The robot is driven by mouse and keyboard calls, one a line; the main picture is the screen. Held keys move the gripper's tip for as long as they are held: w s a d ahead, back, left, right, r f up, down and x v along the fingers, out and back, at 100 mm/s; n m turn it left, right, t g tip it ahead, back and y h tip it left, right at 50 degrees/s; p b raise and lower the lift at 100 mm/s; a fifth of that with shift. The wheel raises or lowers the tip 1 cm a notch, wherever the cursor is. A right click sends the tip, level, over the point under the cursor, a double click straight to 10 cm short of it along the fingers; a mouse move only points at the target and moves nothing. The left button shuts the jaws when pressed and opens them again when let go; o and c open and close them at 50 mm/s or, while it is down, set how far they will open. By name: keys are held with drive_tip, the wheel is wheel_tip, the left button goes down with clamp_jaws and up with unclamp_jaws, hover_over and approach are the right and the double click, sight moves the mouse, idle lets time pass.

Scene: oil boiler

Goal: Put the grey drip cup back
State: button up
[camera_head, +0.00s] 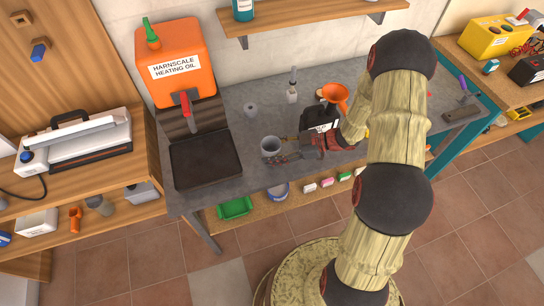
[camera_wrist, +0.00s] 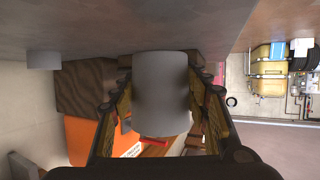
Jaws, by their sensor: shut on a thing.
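The grey drip cup (camera_head: 270,147) is at the workbench, just right of the dark square tray. My gripper (camera_head: 283,149) reaches in from the right and is shut on the cup, one finger on either side. In the wrist view the cup (camera_wrist: 161,95) stands between the two fingers (camera_wrist: 162,110). That view is upside down, with the bench at the top. I cannot tell whether the cup touches the bench. An orange heating-oil can (camera_head: 174,62) with a red tap (camera_head: 187,108) sits on a dark wooden block, behind the tray.
The dark tray (camera_head: 206,160) lies left of the cup. A small grey cylinder (camera_head: 250,109) stands behind the cup. A black item with a white label (camera_head: 320,117) and an orange funnel (camera_head: 336,95) are close to my arm. A shelf (camera_head: 300,16) overhangs the back.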

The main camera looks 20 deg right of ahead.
drive_tip(key=shift+f+b, duration=0.3)
drive_tip(key=shift+f, duration=0.9)
drive_tip(key=shift+s+f, duration=0.1)
drive_tip(key=o, duration=1.2)
drive_tip(key=shift+o, duration=0.2)
drive_tip(key=shift+d+r, duration=0.15)
drive_tip(key=shift+r, duration=0.05)
drive_tip(key=p+v, duration=0.3)
drive_tip(key=v, duration=0.8)
drive_tip(key=shift+s+d+r, duration=0.1)
drive_tip(key=shift+s+d, duration=0.05)
drive_tip(key=shift+d, duration=0.15)
